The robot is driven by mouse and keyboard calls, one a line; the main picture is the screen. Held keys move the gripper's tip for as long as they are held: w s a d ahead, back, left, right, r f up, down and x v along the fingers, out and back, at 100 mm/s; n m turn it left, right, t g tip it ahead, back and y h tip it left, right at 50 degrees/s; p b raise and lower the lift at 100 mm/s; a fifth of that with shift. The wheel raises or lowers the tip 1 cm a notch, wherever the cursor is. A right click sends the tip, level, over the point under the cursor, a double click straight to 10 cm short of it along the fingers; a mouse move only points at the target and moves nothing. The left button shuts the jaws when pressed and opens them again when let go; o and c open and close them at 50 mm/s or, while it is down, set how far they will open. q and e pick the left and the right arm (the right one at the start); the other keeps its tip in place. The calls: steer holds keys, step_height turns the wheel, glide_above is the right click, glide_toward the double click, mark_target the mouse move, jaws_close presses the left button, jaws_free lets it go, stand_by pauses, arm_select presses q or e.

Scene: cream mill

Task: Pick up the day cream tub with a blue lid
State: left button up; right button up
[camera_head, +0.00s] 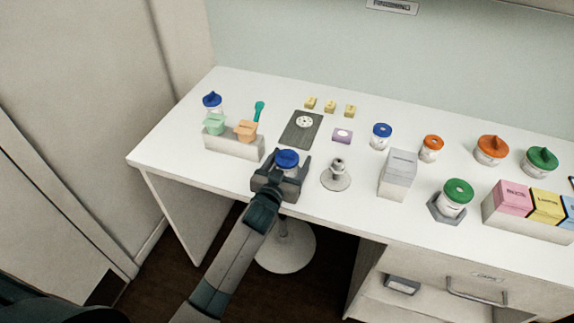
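A white tub with a blue lid (287,158) stands near the table's front edge, between the fingers of my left gripper (290,166). The fingers lie on either side of it, and its lower part is mostly hidden by the gripper. I cannot tell whether the fingers touch it. Another white tub with a blue lid (381,134) stands farther back, right of the middle. My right gripper is not in view.
Orange- and green-lidded tubs and coloured boxes (528,206) fill the right side.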

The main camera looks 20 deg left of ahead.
arm_select(q)
steer(key=shift+w+f, duration=0.15)
steer(key=shift+w, duration=0.35)
steer(key=c, duration=1.4)
steer(key=shift+r, duration=0.2)
